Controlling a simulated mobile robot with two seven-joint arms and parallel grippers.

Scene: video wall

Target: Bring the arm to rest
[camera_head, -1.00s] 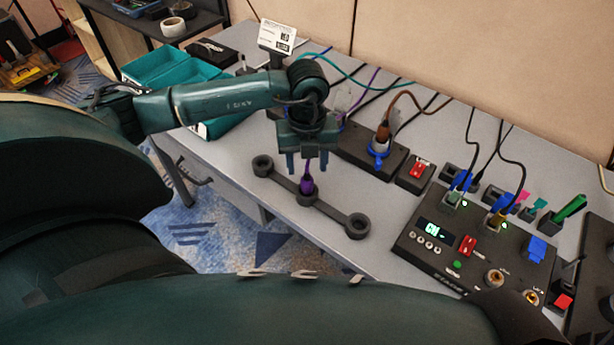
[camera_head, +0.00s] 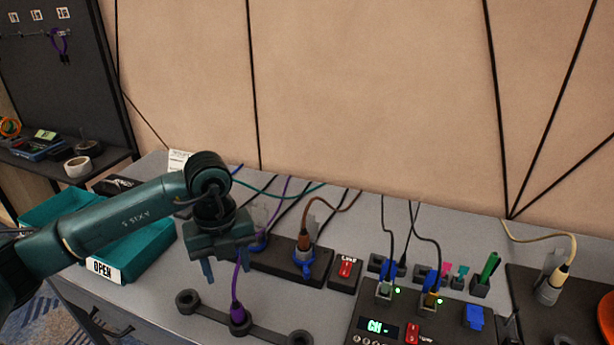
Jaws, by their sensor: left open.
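My left arm comes in from the left over the table. Its gripper (camera_head: 227,275) points down, with its two fingers apart and nothing seen between them. A purple plug (camera_head: 238,313) with a purple cable stands upright in the middle ring of a dark three-ring holder (camera_head: 267,331). The gripper hangs above and slightly left of the plug, and the cable runs up behind the gripper. My right gripper is not in view.
A teal bin (camera_head: 151,250) marked OPEN stands left, behind the arm. A black socket block (camera_head: 283,259), a red switch box (camera_head: 345,270) and a control panel (camera_head: 377,318) with several plugged cables are to the right. The wall closes off the back.

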